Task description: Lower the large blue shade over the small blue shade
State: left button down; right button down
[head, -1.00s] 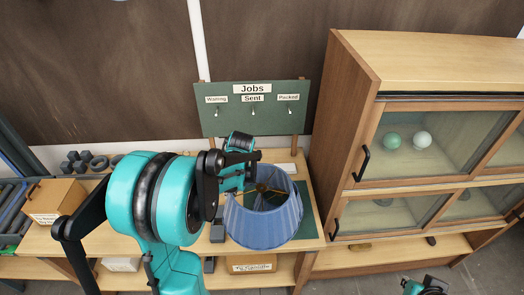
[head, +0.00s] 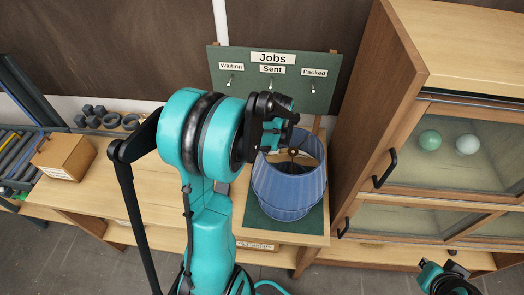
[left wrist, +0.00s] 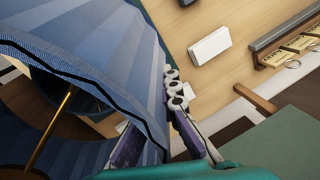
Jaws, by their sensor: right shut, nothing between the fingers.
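The large blue shade (head: 290,183) is at the right end of the bench, over a green mat (head: 312,224), with its open top facing up. Brass fittings (head: 291,167) show inside it. A narrower blue part, apparently the small blue shade (head: 288,212), shows below it; the overlap is hard to tell. My left gripper (head: 272,133) is at the large shade's upper left rim. In the left wrist view its fingers (left wrist: 160,135) straddle the dark-trimmed rim and appear shut on it. My right gripper (head: 452,277) is low at right, shut and empty, away from the shades.
The green Jobs board (head: 280,80) stands behind the shades. A wooden glass-fronted cabinet (head: 375,120) stands close on their right. A wooden box (head: 64,155) and dark rings and nuts (head: 105,117) are at the left.

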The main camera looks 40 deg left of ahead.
pick_arm(q)
jog(key=d+b+x, duration=0.1)
jog(key=b+x, duration=0.2)
jog(key=x, duration=0.1)
jog(key=b+x, duration=0.3)
jog(key=x, duration=0.1)
jog(key=d+b+x, duration=0.1)
jog(key=b+x, duration=0.3)
jog(key=x, duration=0.1)
jog(key=shift+w+d+f, duration=0.25)
jog(key=shift+d+f, duration=0.05)
jog(key=shift+d, duration=0.05)
jog(key=c, duration=1.6)
grip_release()
jog(key=shift+c, duration=0.2)
jog(key=v, duration=1.2)
jog(key=shift+d, duration=0.1)
